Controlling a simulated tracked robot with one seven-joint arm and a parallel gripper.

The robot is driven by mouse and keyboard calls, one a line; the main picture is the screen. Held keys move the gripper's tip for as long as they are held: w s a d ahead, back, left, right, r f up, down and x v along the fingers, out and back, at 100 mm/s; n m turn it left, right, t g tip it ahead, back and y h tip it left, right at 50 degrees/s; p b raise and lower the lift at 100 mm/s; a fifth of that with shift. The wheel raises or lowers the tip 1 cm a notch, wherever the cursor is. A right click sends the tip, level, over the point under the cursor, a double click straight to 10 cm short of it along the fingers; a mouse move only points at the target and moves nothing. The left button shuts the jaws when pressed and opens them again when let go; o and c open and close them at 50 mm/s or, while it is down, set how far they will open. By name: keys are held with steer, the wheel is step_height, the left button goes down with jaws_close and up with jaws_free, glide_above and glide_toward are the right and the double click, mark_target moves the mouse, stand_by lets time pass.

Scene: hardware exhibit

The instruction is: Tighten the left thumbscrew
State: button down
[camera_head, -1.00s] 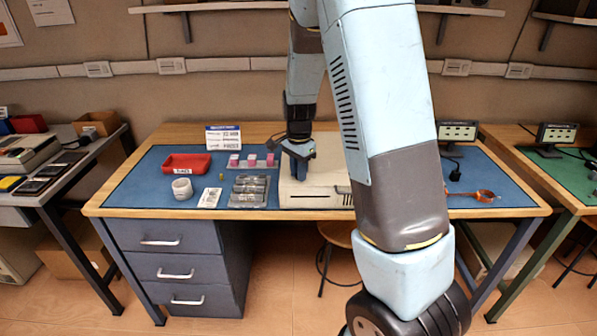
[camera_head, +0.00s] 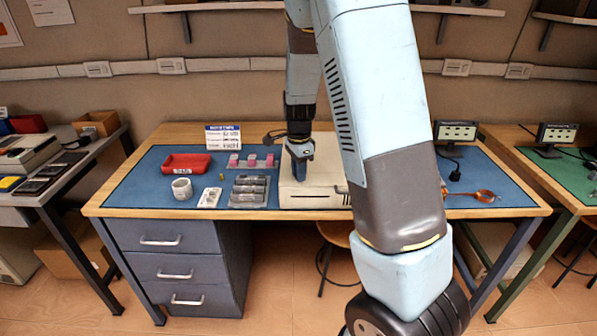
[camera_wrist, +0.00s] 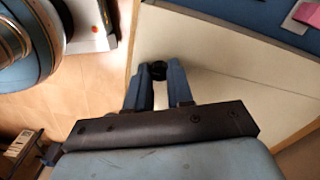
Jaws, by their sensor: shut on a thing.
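The left thumbscrew (camera_wrist: 157,70) shows in the wrist view as a small dark knob on the cream case. My gripper (camera_wrist: 158,78) has its two blue fingers closed on either side of this knob, shut on it. In the head view my gripper (camera_head: 299,172) points down at the left part of the cream case (camera_head: 312,201), which sits at the front middle of the blue mat. The thumbscrew is hidden by the gripper there. My arm covers the right part of the case.
On the mat (camera_head: 130,190) left of the case are a red bin (camera_head: 186,163), a white roll (camera_head: 182,188), a tray of grey cylinders (camera_head: 249,191) and pink blocks (camera_head: 252,160). An orange cable loop (camera_head: 484,196) lies at right. The mat's left front is clear.

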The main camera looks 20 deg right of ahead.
steer(key=shift+w, duration=0.15)
steer(key=c, duration=1)
jaws_free()
steer(key=shift+r, duration=0.1)
step_height(320, 180, up, 14)
steer(key=shift+f, duration=0.25)
steer(key=s+r+n+t, duration=0.2)
steer(key=s+n, duration=0.3)
steer(key=s, duration=0.4)
steer(key=s+r+n+t, duration=0.1)
steer(key=s+r+n, duration=0.4)
steer(key=s, duration=0.4)
steer(key=s+r+n+t, duration=0.2)
steer(key=s+r+n, duration=0.2)
steer(key=s, duration=0.6)
steer(key=n, duration=0.2)
steer(key=shift+r+n+t, duration=0.15)
steer(key=shift+n+t, duration=0.15)
